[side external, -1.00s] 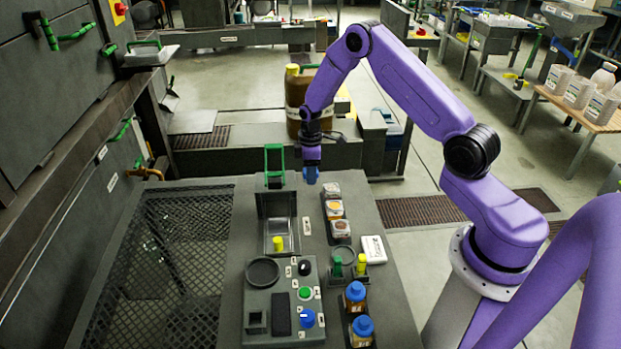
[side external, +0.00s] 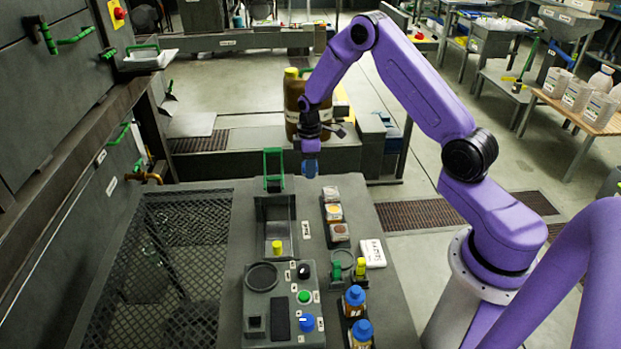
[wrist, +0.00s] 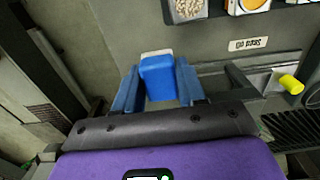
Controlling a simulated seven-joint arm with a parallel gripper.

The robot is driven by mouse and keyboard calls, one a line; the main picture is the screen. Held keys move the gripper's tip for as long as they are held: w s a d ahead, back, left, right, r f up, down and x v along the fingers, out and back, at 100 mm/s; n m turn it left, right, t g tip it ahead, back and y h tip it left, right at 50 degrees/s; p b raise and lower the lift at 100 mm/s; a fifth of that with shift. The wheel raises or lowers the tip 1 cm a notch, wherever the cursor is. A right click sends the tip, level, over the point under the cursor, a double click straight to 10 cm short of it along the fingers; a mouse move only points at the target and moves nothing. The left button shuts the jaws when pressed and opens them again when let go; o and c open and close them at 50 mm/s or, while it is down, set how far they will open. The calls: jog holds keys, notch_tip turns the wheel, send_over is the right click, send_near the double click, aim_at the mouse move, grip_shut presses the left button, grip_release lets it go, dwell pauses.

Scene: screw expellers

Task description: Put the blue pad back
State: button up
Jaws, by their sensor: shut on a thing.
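A blue pad (wrist: 158,77) with a pale edge sits between the two blue fingers of my gripper (wrist: 156,85) in the wrist view. My gripper (side external: 309,160) is shut on it. In the side external view the pad (side external: 310,169) is a small blue piece at the fingertips, above the far end of the grey bench (side external: 345,189). It looks held above the bench top, though the exact gap is hard to tell.
A metal tray (side external: 276,217) with a green handle (side external: 273,160) and a yellow knob lies left of the gripper. Sample boxes (side external: 332,212) stand to the right.

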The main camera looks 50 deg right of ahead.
jog(key=s+d+r, duration=0.2)
jog(key=s+r, duration=0.1)
jog(key=s, duration=0.5)
jog(key=s+d+r, duration=0.2)
jog(key=s, duration=0.6)
send_over(337, 184)
jog(key=s, duration=0.1)
jog(key=f, duration=0.8)
jog(key=shift+s+a+f, duration=0.1)
jog(key=shift+s+a, duration=0.05)
jog(key=shift+a, duration=0.1)
jog(key=shift+w+d+f, duration=0.25)
jog(key=shift+w+f, duration=0.25)
jog(key=shift+f, duration=0.1)
jog(key=shift+w+f, duration=0.2)
jog(key=shift+f, duration=1.5)
jog(key=shift+f, duration=0.3)
